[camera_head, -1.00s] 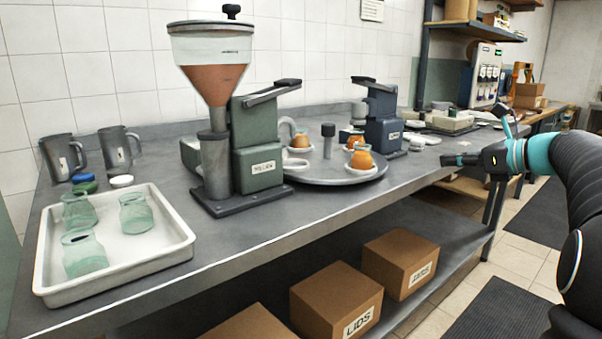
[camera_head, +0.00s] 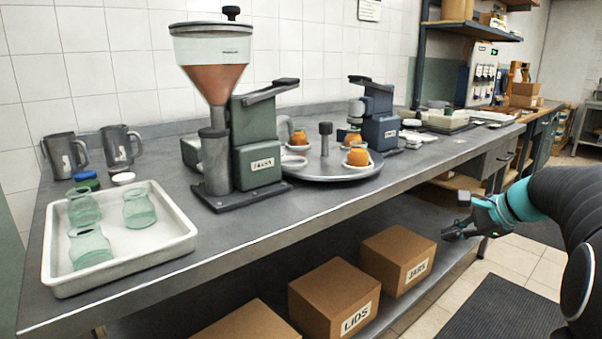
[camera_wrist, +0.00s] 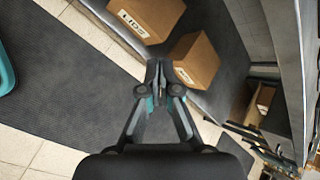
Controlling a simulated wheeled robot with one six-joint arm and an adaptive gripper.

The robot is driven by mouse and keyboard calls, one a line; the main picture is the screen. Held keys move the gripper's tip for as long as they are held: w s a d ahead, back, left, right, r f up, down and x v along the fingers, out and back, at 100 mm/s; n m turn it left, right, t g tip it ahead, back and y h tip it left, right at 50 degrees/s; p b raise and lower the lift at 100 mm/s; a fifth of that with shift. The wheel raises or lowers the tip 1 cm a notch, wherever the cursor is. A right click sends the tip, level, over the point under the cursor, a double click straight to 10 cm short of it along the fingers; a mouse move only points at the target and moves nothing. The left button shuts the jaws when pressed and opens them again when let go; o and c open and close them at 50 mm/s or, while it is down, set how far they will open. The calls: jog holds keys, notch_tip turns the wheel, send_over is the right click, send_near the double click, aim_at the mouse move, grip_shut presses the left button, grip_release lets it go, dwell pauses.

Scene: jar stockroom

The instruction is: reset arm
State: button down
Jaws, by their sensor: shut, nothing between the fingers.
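My gripper (camera_head: 447,233) is at the right of the head view, in front of the bench's edge and below the height of its top. Its fingers are together and empty. In the wrist view my gripper (camera_wrist: 156,66) points down past the lower shelf, with the floor mat and boxes beyond it. It appears to touch nothing. My arm reaches in from the right edge of the head view.
The steel bench (camera_head: 330,205) carries a white tray (camera_head: 180,245) of glass jars, a green filling machine (camera_head: 258,150) and a round turntable (camera_head: 325,170) with orange-filled jars. Cardboard boxes (camera_head: 335,290) stand on the lower shelf. Floor right of the bench is partly clear.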

jog(key=s+a+f+n+h, duration=0.1)
jog(key=s+a+f+n, duration=0.1)
jog(key=s+a+n, duration=0.4)
jog(key=s+a+f+n+g+h, duration=0.1)
jog(key=s+a+n, duration=0.4)
jog(key=s, duration=0.7)
jog(key=s+a+f+n+h, duration=0.3)
jog(key=s+a+n, duration=0.3)
jog(key=s, duration=0.3)
jog(key=shift+s+a+f+n+g, duration=0.35)
jog(key=shift+f+n, duration=0.25)
jog(key=shift+f, duration=0.2)
